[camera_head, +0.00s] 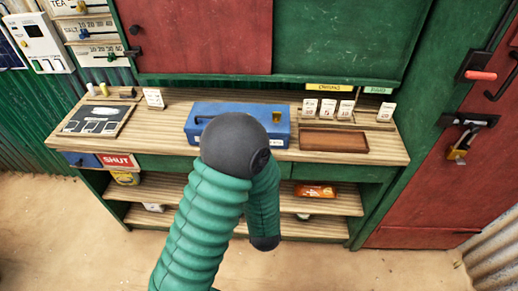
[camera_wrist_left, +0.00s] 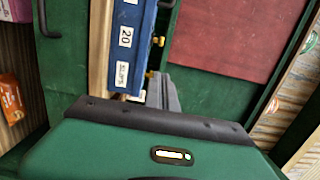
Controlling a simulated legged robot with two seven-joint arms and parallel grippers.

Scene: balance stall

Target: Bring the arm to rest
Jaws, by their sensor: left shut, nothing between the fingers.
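One of my arms (camera_head: 205,215), ribbed green with a dark grey rounded joint, rises from the bottom of the head view and bends in front of the counter. Its lower part hangs down in front of the shelves. No gripper fingers can be made out there. In the left wrist view my left gripper (camera_wrist_left: 163,92) shows as grey fingers past the green housing, shut and empty. The fingers appear beside a blue box with labels (camera_wrist_left: 125,45); whether they touch it I cannot tell. My right gripper is not in view.
A wooden counter (camera_head: 400,152) carries a blue box (camera_head: 205,110), a brown tray (camera_head: 333,140), white cards (camera_head: 327,108) and a dark board (camera_head: 97,118). Shelves below hold an orange packet (camera_head: 315,191). A red door (camera_head: 440,190) with a padlock stands right. Sandy floor in front is clear.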

